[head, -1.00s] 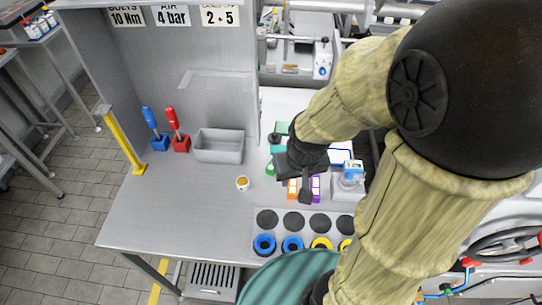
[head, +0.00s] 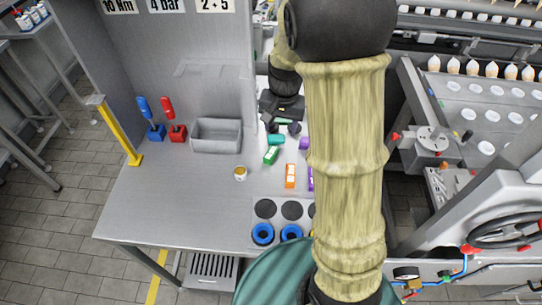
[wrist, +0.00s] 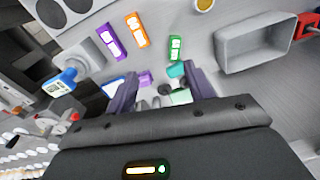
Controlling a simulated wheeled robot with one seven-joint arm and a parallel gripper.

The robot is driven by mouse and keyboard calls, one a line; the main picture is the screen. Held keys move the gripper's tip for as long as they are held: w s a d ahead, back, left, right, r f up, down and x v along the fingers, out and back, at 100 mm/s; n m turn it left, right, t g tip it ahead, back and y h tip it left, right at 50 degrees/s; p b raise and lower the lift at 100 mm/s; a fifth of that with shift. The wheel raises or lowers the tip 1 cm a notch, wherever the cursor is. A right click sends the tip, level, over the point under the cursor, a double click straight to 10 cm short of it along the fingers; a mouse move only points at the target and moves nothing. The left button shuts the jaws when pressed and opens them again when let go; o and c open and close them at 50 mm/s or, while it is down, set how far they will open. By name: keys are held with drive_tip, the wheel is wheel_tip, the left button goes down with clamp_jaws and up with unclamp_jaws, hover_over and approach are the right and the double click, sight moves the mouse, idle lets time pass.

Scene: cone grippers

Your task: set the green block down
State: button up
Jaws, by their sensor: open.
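The green block (head: 271,155) with a white label lies on the grey bench, left of an orange block (head: 290,175). It also shows in the wrist view (wrist: 176,47), just beyond the fingertips and apart from them. My gripper (wrist: 160,72) is open, with its two dark fingers spread. In the head view the gripper (head: 281,126) is behind the green block, towards the back of the bench, partly hidden by my arm. A purple block (wrist: 111,40) lies beside the orange one. A teal piece (head: 275,139) lies near the gripper, behind the green block.
A grey bin (head: 216,136), a small cup (head: 240,173) and blue and red tool holders stand to the left. Round dark pads and blue rings (head: 263,233) line the front. A blue-topped device (wrist: 60,82) shows in the wrist view. Bench is clear at front left.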

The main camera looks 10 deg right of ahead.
drive_tip(key=w+f+m, duration=0.2)
drive_tip(key=w, duration=0.5)
drive_tip(key=shift+w+a+m+g, duration=0.2)
drive_tip(key=shift+m+g, duration=0.2)
drive_tip(key=p, duration=0.2)
hover_over(271, 152)
drive_tip(key=f, duration=1.2)
drive_tip(key=shift+d+f, duration=0.1)
drive_tip(key=shift+d, duration=0.1)
drive_tip(key=shift+f+p, duration=0.15)
drive_tip(key=shift+p, duration=0.15)
drive_tip(key=shift+a+f+p, duration=0.15)
drive_tip(key=shift+f+p, duration=0.4)
drive_tip(key=shift+f, duration=0.7)
drive_tip(key=shift+a+f+p, duration=0.1)
drive_tip(key=shift+f+p, duration=0.4)
drive_tip(key=shift+f, duration=0.7)
